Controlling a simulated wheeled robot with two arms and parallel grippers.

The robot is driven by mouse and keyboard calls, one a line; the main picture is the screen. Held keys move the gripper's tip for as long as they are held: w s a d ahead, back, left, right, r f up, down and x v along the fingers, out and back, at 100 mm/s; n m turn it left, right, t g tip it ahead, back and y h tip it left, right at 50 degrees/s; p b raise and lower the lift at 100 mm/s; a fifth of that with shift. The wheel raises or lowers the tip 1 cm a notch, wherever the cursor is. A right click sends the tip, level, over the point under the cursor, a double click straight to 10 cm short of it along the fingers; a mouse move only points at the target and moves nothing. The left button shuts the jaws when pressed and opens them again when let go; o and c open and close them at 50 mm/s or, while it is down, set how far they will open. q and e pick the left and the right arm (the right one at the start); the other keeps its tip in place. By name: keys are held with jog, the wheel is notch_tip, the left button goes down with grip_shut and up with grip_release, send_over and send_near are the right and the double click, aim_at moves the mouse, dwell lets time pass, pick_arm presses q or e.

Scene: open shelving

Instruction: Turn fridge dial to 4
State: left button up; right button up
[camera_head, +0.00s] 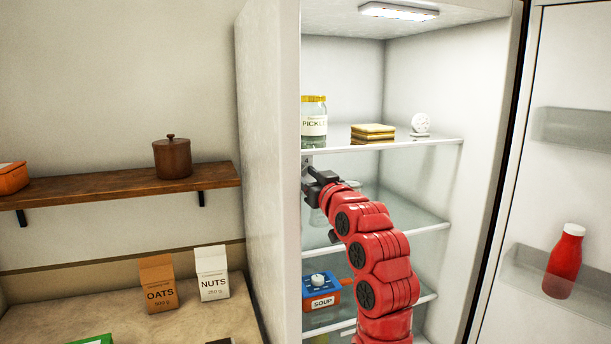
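The open fridge (270,150) stands in the middle and right of the head view. My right gripper (309,178) reaches in under the top shelf, close to the fridge's left inner wall. Its fingers are small and dark, and I cannot tell whether they are open or shut. A small grey part (307,160) shows on the wall just above the fingers; I cannot tell whether it is the dial. No dial numbers are readable. A small white round object (420,124) stands on the top shelf at the right. My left gripper is not in view.
A pickle jar (314,125) and a sandwich-like stack (373,133) stand on the top shelf (440,143). A soup container (321,300) sits lower, left of my arm. A red bottle (565,262) stands in the open door's rack (525,262).

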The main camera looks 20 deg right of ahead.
dwell(0.3)
jog(key=s+d+f+b, duration=0.1)
jog(key=s+b, duration=0.3)
jog(key=s, duration=1.3)
jog(key=shift+d+f+b, duration=0.3)
jog(key=shift+d+f, duration=0.05)
jog(key=shift+d, duration=0.35)
